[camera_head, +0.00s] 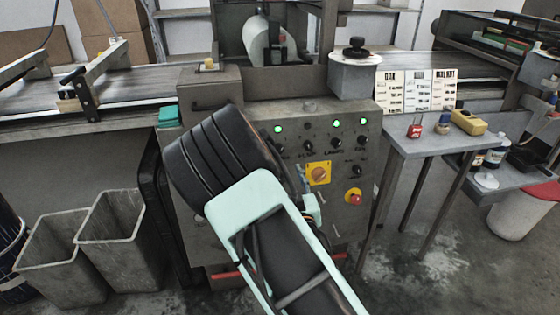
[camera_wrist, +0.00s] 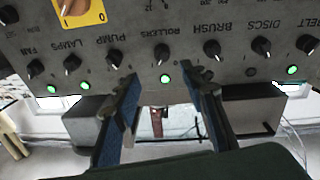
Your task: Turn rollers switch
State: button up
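The rollers switch (camera_wrist: 162,52) is a small black rotary knob in a row of similar knobs on the grey control panel (camera_wrist: 184,76). It appears with its label upside down in the wrist view. A lit green lamp (camera_wrist: 165,78) is close beside it. The knob's exact setting is too small to tell. My gripper (camera_wrist: 164,82) is open and empty. Its two blue-and-black fingers straddle the line of the rollers switch, with the tips just short of it and not touching.
The pump knob (camera_wrist: 116,58) and brush knob (camera_wrist: 211,48) flank the rollers switch closely. A yellow main switch (camera_head: 319,173) and red stop button (camera_head: 353,197) are lower on the panel. A side table (camera_head: 440,146) stands at right, grey bins (camera_head: 118,255) at left.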

aim_at(280, 152)
jog(key=b+x, duration=0.1)
jog(key=x, duration=0.9)
jog(key=shift+w+a+r, duration=0.1)
jog(key=shift+w+a, duration=0.1)
jog(key=shift+w, duration=0.15)
grip_shut()
